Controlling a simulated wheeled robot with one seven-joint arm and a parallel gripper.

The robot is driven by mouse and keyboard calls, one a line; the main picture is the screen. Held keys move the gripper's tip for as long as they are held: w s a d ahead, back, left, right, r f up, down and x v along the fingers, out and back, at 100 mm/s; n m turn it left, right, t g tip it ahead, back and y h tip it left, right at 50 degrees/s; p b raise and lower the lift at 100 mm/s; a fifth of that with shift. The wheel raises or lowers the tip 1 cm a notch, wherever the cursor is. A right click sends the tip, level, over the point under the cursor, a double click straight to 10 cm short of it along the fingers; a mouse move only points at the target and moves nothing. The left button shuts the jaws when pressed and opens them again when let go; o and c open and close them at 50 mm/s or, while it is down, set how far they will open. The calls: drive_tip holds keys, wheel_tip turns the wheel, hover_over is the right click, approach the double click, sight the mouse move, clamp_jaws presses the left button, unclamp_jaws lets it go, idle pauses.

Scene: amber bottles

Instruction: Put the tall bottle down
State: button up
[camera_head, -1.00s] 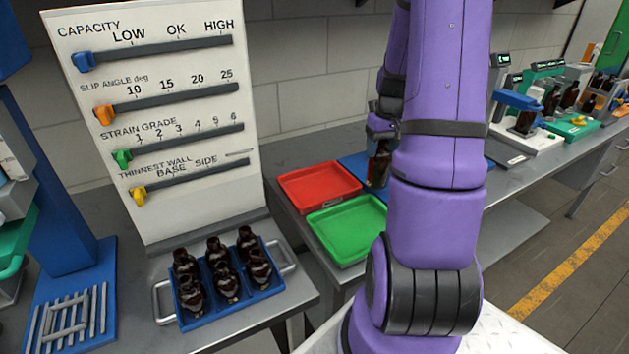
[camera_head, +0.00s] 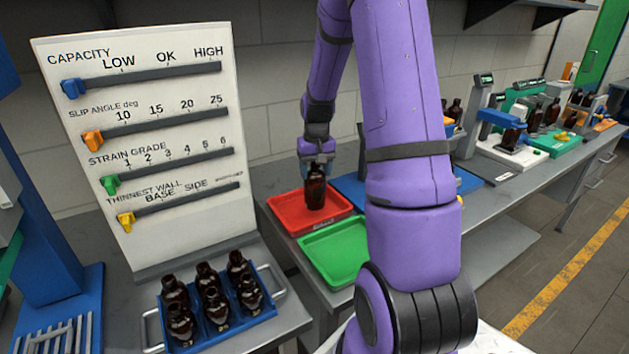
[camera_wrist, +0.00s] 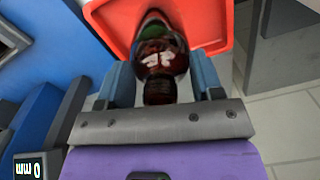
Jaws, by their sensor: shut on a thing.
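The tall amber bottle (camera_head: 316,187) is upright in my gripper (camera_head: 317,164), over the red tray (camera_head: 289,224) in the head view. My gripper is shut on it near its top. In the wrist view the bottle (camera_wrist: 160,55) lies between the two blue-grey fingers (camera_wrist: 163,85), with the red tray (camera_wrist: 222,20) behind it. I cannot tell whether the bottle's base touches the tray floor.
A green tray (camera_head: 336,256) sits directly in front of the red one. A blue surface (camera_head: 350,188) lies to the right. A blue crate (camera_head: 236,316) of several amber bottles and a white slider board (camera_head: 150,140) stand at left.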

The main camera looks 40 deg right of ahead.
sight(314, 180)
drive_tip(key=shift+w+a+f, duration=0.1)
drive_tip(key=shift+f, duration=1.75)
drive_tip(key=o, duration=1.3)
